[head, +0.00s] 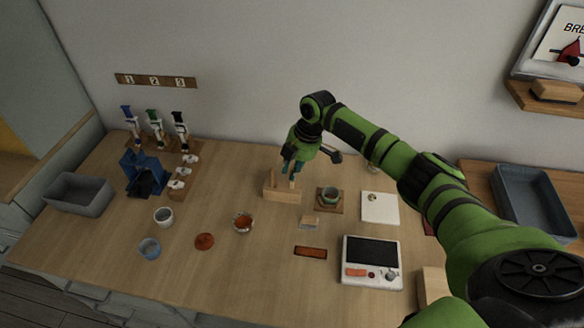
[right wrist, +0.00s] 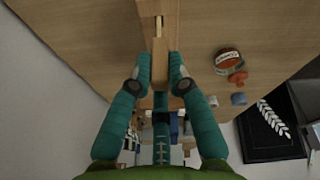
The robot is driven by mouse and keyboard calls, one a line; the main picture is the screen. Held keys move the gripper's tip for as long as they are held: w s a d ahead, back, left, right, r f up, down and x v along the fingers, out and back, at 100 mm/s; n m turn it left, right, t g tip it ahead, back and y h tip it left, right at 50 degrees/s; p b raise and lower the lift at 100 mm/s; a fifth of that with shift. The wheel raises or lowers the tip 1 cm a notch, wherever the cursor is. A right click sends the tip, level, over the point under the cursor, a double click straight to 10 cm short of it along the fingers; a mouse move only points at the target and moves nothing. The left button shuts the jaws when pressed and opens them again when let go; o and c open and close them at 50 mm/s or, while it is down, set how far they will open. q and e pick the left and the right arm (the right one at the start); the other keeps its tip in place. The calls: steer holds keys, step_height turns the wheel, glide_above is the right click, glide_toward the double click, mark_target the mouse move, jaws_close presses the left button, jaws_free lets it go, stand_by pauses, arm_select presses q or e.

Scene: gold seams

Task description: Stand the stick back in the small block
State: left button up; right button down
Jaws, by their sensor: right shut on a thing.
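A small wooden block (head: 283,195) stands on the table below my right gripper (head: 292,172), with a short upright piece at its left end. My right gripper points down and is shut on a thin wooden stick (head: 292,184). In the right wrist view, the stick (right wrist: 160,65) shows between the two teal fingertips (right wrist: 160,72), with the block (right wrist: 170,10) just beyond it. The stick's lower end is over or at the block; I cannot tell whether it sits in a hole. My left gripper is not in view.
A white scale (head: 371,277), a white pad (head: 380,207), and a small bowl (head: 242,222) are nearby. A blue stand (head: 143,173) and grey bin (head: 79,194) are left.

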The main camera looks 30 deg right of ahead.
steer(key=shift+f, duration=0.2)
stand_by(0.3)
steer(key=c, duration=1.1)
jaws_free()
steer(key=shift+r, duration=0.1)
steer(key=shift+p+v, duration=2.45)
steer(key=shift+p, duration=0.2)
